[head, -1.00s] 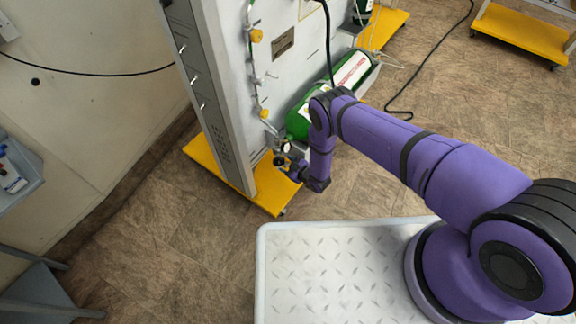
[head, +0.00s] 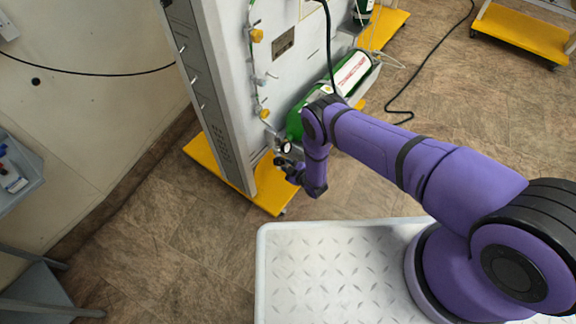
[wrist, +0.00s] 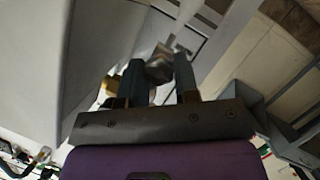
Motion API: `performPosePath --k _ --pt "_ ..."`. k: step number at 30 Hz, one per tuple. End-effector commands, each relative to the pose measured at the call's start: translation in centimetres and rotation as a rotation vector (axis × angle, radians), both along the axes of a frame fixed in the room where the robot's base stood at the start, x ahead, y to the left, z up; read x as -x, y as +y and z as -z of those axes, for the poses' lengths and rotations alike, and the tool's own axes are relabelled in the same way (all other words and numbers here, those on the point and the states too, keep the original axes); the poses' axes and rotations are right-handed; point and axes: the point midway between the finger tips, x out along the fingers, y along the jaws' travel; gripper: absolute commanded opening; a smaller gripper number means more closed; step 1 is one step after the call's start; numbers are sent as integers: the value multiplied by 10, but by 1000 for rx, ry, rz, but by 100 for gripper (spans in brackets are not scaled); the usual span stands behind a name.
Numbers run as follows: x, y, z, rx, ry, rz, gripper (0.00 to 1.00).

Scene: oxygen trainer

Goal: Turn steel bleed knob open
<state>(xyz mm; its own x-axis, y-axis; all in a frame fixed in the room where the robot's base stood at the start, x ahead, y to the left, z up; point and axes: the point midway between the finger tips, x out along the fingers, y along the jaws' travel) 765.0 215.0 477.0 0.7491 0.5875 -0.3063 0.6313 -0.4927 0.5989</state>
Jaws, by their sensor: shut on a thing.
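The steel bleed knob (wrist: 159,64) shows in the wrist view as a small blocky grey metal piece between the tips of my two fingers. My gripper (wrist: 158,70) is shut on it. In the head view my gripper (head: 283,164) is at the lower right of the panel, just below a small round gauge (head: 286,148). The knob cannot be made out there, and my wrist partly covers that area. How far the knob is turned cannot be told.
A green cylinder (head: 295,124) lies beside the upright panel (head: 284,75), close to my forearm. Yellow-knobbed fittings (head: 257,36) run up the panel. A yellow base (head: 272,200) sits below. Brown floor is open to the right.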

Motion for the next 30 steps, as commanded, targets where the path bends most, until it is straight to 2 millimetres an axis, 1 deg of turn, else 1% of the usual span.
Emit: performPosePath --k 9,18,24,30 --pt "3 1 3 186 -237 -2 5" --pt "3 1 4 341 -434 -2 5" --pt "3 0 5 413 -526 -1 5" --pt "3 0 5 455 -581 1 5"
